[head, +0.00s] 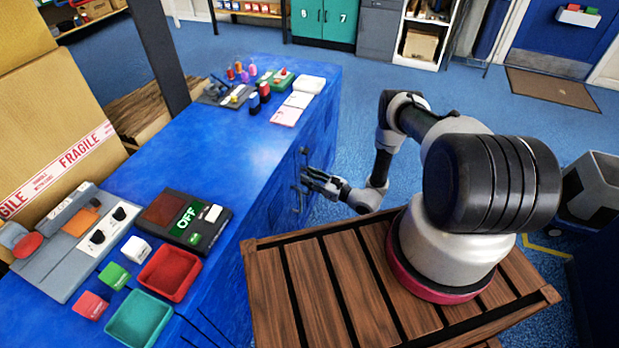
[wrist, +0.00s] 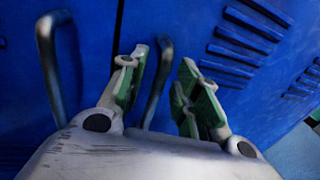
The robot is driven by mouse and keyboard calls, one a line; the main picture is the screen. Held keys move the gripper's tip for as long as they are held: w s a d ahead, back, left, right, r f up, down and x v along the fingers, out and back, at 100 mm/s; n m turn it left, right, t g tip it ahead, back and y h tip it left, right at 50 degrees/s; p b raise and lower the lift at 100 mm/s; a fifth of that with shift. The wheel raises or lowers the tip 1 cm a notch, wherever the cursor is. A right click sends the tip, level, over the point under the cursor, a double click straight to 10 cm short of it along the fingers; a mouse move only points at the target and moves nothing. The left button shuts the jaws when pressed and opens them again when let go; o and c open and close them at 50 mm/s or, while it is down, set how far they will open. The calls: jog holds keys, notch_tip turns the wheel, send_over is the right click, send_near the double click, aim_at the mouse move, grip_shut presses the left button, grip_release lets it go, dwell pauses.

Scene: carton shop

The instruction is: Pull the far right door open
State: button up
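The blue bench (head: 262,150) has blue doors in its side. In the wrist view the right door (wrist: 225,35) has louvre slots and a dark bar handle (wrist: 155,85). A seam divides it from the left door (wrist: 92,25), which has its own handle (wrist: 50,60). Both doors look shut. My gripper (head: 306,178) is at the handles on the bench side. In the wrist view my gripper (wrist: 163,62) is open, and the right door's handle shows between its green-padded fingers. I cannot tell whether they touch it. My arm hides part of the doors in the head view.
A large carton (head: 50,120) stands at the left. Blue floor (head: 355,85) is clear beyond the bench end.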

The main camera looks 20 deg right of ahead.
jog(key=shift+w+a, duration=0.15)
grip_shut()
